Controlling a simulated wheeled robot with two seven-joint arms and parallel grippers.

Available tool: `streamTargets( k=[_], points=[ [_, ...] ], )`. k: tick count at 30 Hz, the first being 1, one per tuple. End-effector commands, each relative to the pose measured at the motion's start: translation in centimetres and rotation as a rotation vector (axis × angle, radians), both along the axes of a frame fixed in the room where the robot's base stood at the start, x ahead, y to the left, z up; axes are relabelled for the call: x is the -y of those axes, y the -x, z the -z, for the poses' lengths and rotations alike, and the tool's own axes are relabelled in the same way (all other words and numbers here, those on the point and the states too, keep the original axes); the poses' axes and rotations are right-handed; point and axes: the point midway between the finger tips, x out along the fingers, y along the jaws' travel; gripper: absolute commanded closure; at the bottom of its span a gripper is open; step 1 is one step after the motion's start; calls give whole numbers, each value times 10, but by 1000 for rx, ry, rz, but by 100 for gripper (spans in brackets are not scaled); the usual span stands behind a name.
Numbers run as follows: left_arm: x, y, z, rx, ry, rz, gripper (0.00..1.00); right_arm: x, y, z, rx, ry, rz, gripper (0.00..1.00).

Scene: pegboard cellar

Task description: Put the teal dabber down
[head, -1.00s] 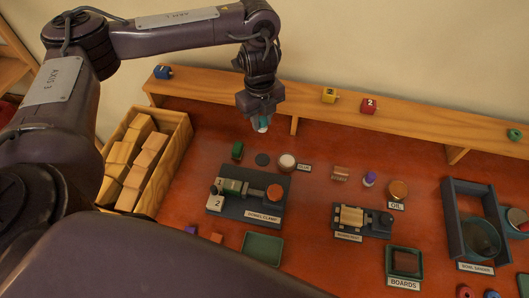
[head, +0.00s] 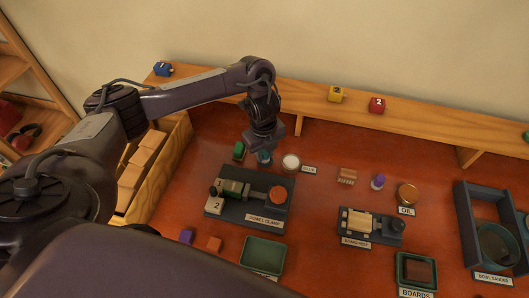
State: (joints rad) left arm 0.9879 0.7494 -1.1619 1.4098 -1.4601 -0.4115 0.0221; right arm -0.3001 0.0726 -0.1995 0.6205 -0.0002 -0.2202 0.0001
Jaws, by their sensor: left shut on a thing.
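My left gripper (head: 264,149) reaches down over the back of the red-brown bench and is shut on the teal dabber (head: 264,157). Only the dabber's lower part shows below the fingers. It is upright, between a green block (head: 239,150) on the left and a round pot with a pale top (head: 290,162) on the right. The dark round spot on the bench there is hidden by the dabber and gripper. I cannot tell whether the dabber touches the bench. My right gripper is out of view.
The dowel clamp (head: 236,211) stands just in front. A wooden crate of blocks (head: 178,160) is at left.

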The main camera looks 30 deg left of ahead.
Motion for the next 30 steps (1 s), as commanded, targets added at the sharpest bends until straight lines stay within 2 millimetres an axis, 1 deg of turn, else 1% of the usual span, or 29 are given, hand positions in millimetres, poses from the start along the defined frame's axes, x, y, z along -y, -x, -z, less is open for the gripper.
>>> streamTargets(
  k=[4, 8, 9, 13, 14, 23, 26, 30],
  points=[
    [0, 0, -1, 0, 0, 0, 100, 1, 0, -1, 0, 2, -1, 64],
    [0, 0, 3, 0, 0, 0, 100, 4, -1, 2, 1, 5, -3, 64],
    [0, 0, 3, 0, 0, 0, 74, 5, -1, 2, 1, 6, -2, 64],
    [0, 0, 2, 0, 0, 0, 57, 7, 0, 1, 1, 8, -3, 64],
    [0, 0, 2, 0, 0, 0, 55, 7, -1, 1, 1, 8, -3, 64],
    [0, 0, 0, 0, 0, 0, 55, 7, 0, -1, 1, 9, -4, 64],
    [0, -1, -10, 3, -1, 1, 55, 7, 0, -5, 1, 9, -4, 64],
    [-1, -1, -38, 6, -2, 1, 55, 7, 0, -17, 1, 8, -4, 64]
  ],
)
